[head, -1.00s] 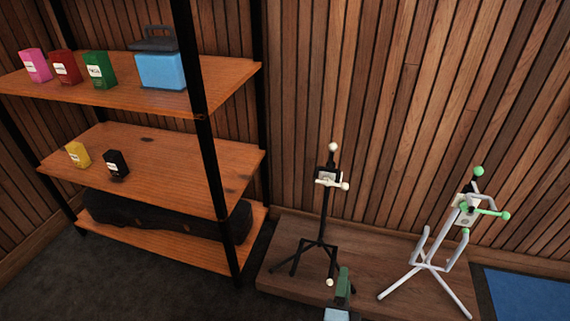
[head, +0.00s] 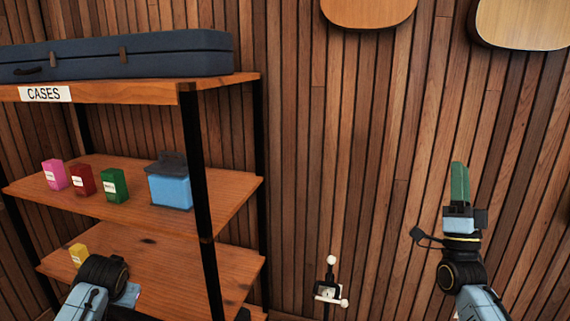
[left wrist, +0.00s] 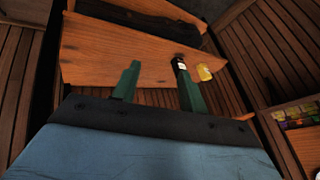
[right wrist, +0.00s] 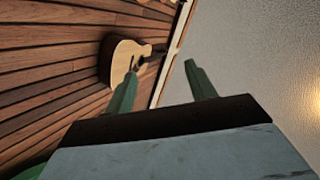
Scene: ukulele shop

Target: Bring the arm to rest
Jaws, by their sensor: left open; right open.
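My right gripper (head: 459,185) is raised at the right of the head view, fingers up, in front of the wood wall. In the right wrist view its fingers (right wrist: 161,72) are apart with nothing between them. My left arm comes in at the lower left by the shelf; its gripper is mostly hidden there. In the left wrist view the left gripper's fingers (left wrist: 157,85) are apart. A black box (left wrist: 181,65) shows by the right fingertip, and I cannot tell whether they touch.
The shelf unit (head: 225,190) holds a case (head: 120,55), a blue container (head: 170,188), and pink (head: 54,174), red (head: 82,180), green (head: 114,185) and yellow (head: 78,254) boxes. A stand (head: 328,290) is low at centre. Instruments (head: 368,8) hang above.

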